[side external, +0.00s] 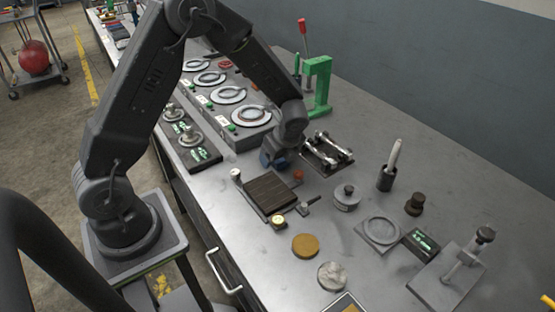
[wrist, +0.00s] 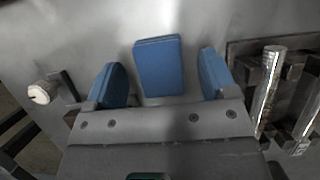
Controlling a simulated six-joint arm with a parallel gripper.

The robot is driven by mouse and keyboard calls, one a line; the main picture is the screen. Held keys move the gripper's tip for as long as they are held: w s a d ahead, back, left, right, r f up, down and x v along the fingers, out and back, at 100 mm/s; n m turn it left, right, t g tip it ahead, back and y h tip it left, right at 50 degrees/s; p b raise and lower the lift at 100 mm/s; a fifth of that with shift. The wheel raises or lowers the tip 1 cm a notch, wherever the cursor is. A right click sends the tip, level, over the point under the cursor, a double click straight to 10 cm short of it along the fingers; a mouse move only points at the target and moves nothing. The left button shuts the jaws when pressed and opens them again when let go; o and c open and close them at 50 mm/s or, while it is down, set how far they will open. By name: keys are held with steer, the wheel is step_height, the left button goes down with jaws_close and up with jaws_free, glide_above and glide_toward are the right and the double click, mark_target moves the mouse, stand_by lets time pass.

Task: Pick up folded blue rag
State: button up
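The folded blue rag (wrist: 158,66) lies on the grey metal bench top in the wrist view, a small block-like rectangle with a layered far edge. My gripper (wrist: 160,83) is open, with one blue finger to the left of the rag and one to the right. Gaps show between the rag and both fingers, and neither appears to touch it. In the side external view my gripper (side external: 274,160) is low over the bench, behind the dark slatted board. The rag cannot be told apart from the blue fingers there.
A fixture with metal bars (side external: 327,151) stands close to the right of my gripper; its bars also show in the wrist view (wrist: 268,90). The dark slatted board (side external: 271,192) and a white-topped knob (side external: 236,175) are near. A green press frame (side external: 320,85) stands behind.

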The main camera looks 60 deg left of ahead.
steer(key=c, duration=1)
steer(key=shift+o, duration=0.2)
steer(key=shift+r, duration=0.1)
step_height(320, 180, up, 4)
steer(key=shift+r, duration=0.1)
steer(key=s+a+r, duration=0.6)
steer(key=s+a, duration=0.1)
steer(key=a, duration=0.2)
steer(key=shift+r, duration=0.3)
steer(key=shift+s, duration=0.1)
